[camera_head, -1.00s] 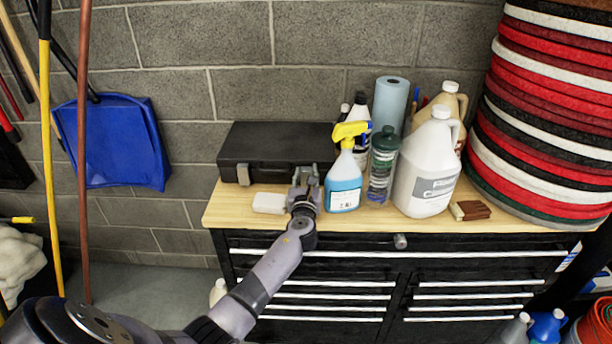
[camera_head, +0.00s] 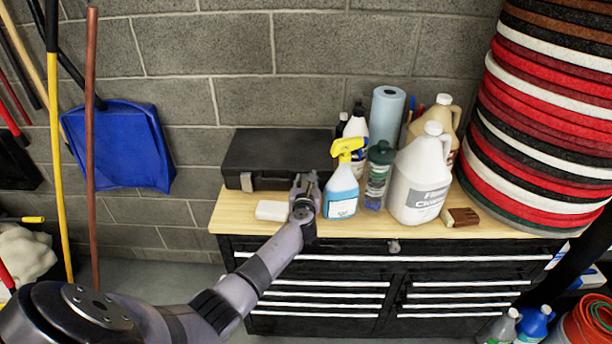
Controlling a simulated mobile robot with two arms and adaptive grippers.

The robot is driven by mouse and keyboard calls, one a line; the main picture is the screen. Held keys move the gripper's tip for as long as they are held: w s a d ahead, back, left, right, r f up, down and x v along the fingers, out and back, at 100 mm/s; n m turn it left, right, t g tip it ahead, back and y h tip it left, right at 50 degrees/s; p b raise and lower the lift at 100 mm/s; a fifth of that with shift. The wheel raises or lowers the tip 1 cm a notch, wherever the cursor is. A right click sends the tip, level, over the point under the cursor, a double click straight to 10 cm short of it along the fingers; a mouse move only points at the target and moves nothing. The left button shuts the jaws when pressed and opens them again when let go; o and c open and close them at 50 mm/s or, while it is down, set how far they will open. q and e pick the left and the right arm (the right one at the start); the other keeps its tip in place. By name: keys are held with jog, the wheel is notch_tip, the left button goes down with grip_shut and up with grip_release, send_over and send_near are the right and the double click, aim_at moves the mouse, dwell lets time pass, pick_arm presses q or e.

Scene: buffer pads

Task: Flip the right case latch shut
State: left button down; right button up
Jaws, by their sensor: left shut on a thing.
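The black case (camera_head: 275,150) lies closed-looking at the back left of the wooden cabinet top. Its left latch (camera_head: 246,181) shows as a grey tab on the front face. My left gripper (camera_head: 306,179) is at the right part of the case's front, where the right latch sits. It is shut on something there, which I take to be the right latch. The fingers and wrist hide that latch, so its angle cannot be seen. My right gripper is not in view.
A blue spray bottle (camera_head: 342,185) with a yellow head stands just right of my gripper. A white block (camera_head: 271,210) lies just left of my wrist. A green-capped bottle (camera_head: 378,175) and a white jug (camera_head: 419,180) stand further right. Stacked pads (camera_head: 545,120) fill the right side.

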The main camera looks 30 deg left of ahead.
pick_arm(q)
jog(key=c, duration=1.3)
grip_release()
jog(key=shift+o, duration=0.3)
jog(key=shift+s, duration=0.1)
jog(key=v, duration=1.2)
jog(key=shift+r, duration=0.1)
